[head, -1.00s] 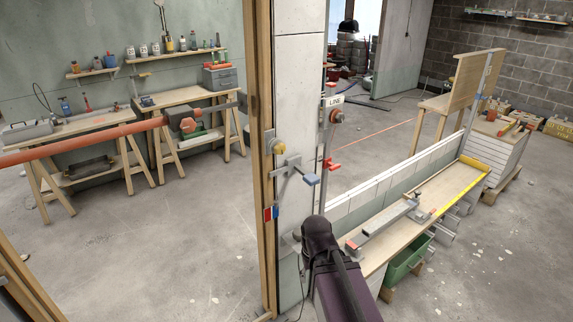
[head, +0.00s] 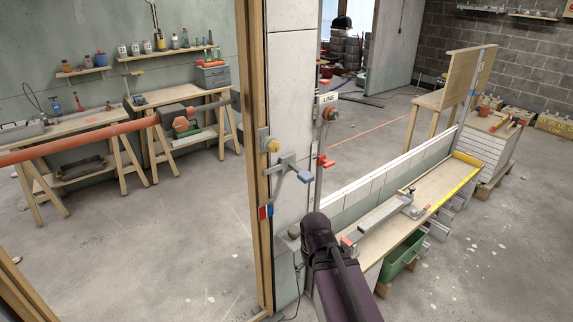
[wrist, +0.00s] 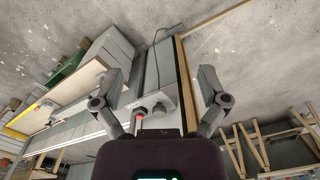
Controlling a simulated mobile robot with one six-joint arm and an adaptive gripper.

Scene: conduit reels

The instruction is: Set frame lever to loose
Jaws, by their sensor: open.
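A lever with a blue grip (head: 304,177) sticks out from a grey bracket (head: 284,164) on the wooden door-like frame (head: 256,120). A small red and blue plate (head: 266,212) sits below it. A second lever has a red grip (head: 326,162) beside a post with a "LINE" sign (head: 327,98). No label shows which one is the frame lever. In the wrist view my gripper (wrist: 160,80) is open and empty, its fingers spread above a grey box (wrist: 165,97) and a small red part (wrist: 140,113).
A yellow knob (head: 271,145) sits on the frame above the blue lever. A long workbench (head: 425,197) runs to the right, with a green bin (head: 404,255) under it. A red pipe (head: 85,138) crosses at left before workbenches. The floor between is clear.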

